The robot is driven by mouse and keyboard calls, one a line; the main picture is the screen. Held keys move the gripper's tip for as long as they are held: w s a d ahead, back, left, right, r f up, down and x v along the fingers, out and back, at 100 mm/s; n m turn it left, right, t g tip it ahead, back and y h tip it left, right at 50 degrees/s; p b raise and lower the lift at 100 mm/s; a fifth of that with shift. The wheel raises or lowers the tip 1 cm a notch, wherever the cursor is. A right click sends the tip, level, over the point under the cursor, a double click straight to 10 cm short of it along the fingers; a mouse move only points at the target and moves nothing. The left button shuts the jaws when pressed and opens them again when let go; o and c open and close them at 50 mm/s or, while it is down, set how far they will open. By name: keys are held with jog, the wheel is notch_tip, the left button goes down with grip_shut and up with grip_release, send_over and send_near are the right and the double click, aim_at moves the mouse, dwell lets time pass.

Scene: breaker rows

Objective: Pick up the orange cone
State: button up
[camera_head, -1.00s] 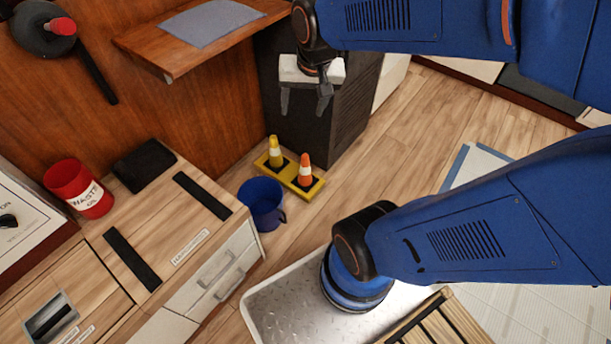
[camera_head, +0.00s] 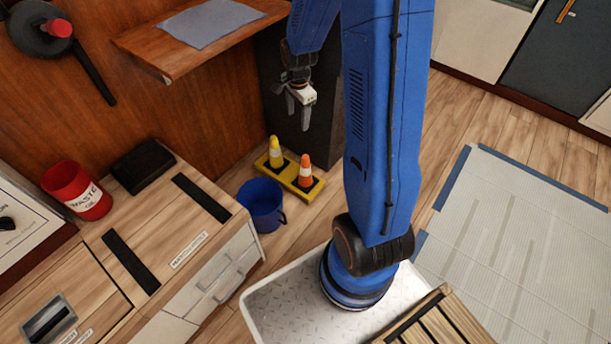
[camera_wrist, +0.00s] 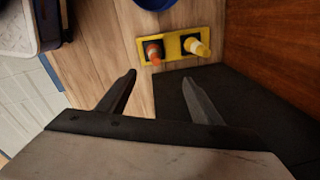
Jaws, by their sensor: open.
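The orange cone (camera_head: 305,172) with a white band stands upright on a yellow base plate (camera_head: 318,189) on the floor. A yellow cone (camera_head: 274,150) stands beside it on the same plate. In the wrist view the orange cone (camera_wrist: 153,52) shows beyond the left finger, with the yellow cone (camera_wrist: 195,46) to its right. My gripper (camera_head: 297,112) is open and empty, above and behind the cones in the head view, apart from them. Its two fingers (camera_wrist: 160,92) are spread wide in the wrist view.
A blue bucket (camera_head: 262,204) stands on the floor just left of the plate. A dark cabinet (camera_head: 290,128) stands behind the cones. A wooden shelf (camera_head: 205,30) juts out at upper left. Drawers (camera_head: 215,278) stand at lower left.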

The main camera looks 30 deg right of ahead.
aim_at(306, 163)
jog(key=d+f+m, duration=0.1)
jog(key=f+m, duration=0.1)
jog(key=f, duration=0.8)
jog(key=w+d+f+m, duration=0.1)
jog(key=d+f, duration=0.1)
jog(key=f, duration=0.9)
jog(key=w+d+f+m+g, duration=0.1)
jog(key=f+m, duration=0.1)
jog(key=f, duration=0.9)
jog(key=shift+d+f+m, duration=0.25)
jog(key=shift+m, duration=0.05)
grip_shut()
